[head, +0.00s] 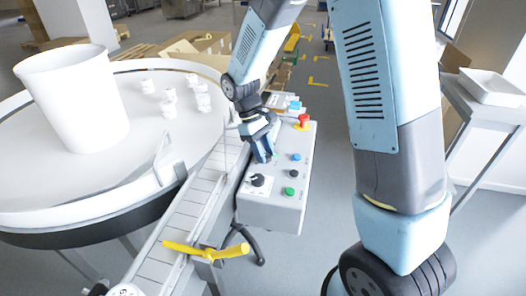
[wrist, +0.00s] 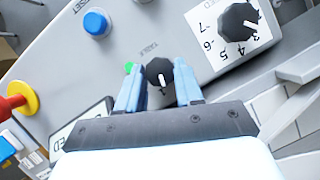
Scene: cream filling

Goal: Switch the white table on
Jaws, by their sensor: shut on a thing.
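The white round table (head: 135,168) stands at the left in the head view. The grey control panel (head: 270,212) is beside the conveyor. A small black knob (wrist: 158,70) with a white pointer line sits on the panel by the word TABLE in the wrist view, with a green spot (wrist: 129,68) just left of it. My gripper (wrist: 157,84) reaches down with its blue fingers on both sides of this knob and is shut on it. In the head view my gripper (head: 264,152) is at the panel's left edge and hides the knob.
The panel also carries a numbered speed dial (wrist: 238,24), a blue button (wrist: 96,22) and a red stop button on yellow (head: 303,121). A white bucket (head: 75,100) and several small white jars (head: 169,101) stand on the table. A conveyor (head: 190,205) with a yellow handle (head: 207,250) runs alongside.

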